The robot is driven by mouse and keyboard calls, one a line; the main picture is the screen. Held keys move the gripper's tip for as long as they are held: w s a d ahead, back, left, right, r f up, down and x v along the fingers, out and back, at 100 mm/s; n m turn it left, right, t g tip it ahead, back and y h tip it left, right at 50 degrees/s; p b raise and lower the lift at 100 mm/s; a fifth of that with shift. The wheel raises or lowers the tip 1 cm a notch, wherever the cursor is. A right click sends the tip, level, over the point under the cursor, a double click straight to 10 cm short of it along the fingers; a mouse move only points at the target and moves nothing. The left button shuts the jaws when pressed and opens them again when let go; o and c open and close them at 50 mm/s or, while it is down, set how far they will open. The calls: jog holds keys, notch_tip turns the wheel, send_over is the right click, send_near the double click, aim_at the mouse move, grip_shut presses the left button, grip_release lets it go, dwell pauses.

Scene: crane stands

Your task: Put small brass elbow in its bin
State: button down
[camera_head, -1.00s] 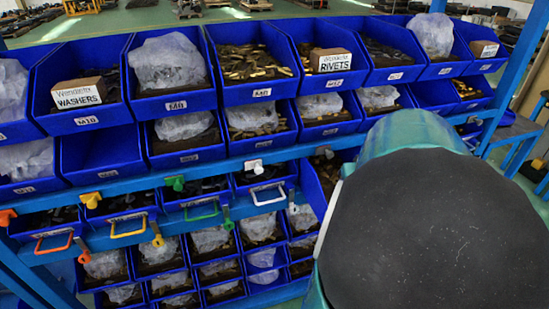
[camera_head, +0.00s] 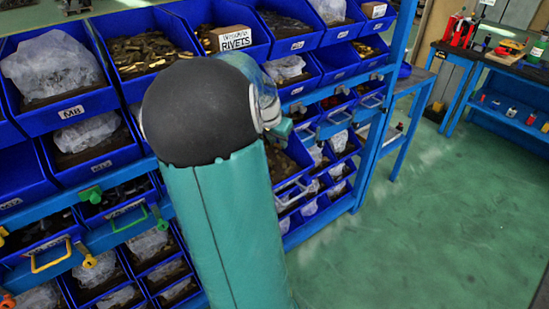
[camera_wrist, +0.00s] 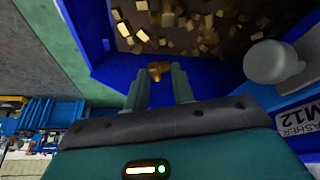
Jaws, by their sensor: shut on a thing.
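A small brass elbow (camera_wrist: 158,70) shows in the wrist view between the tips of my gripper (camera_wrist: 160,84). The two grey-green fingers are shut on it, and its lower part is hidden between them. It is held at the near wall of a blue bin (camera_wrist: 210,75) that holds many loose brass pieces (camera_wrist: 205,30). I cannot tell whether the elbow touches the bin.
A grey-white rounded knob (camera_wrist: 272,62) and a label reading M12 (camera_wrist: 300,120) are close at right in the wrist view. The blue rack (camera_head: 365,150) holds rows of bins. Green floor (camera_head: 420,230) is clear at right, before a workbench (camera_head: 500,65).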

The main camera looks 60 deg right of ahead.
aim_at(280, 160)
jog(key=shift+f, duration=2.85)
jog(key=shift+f, duration=0.1)
jog(key=c, duration=1.2)
grip_release()
jog(key=shift+o, duration=0.2)
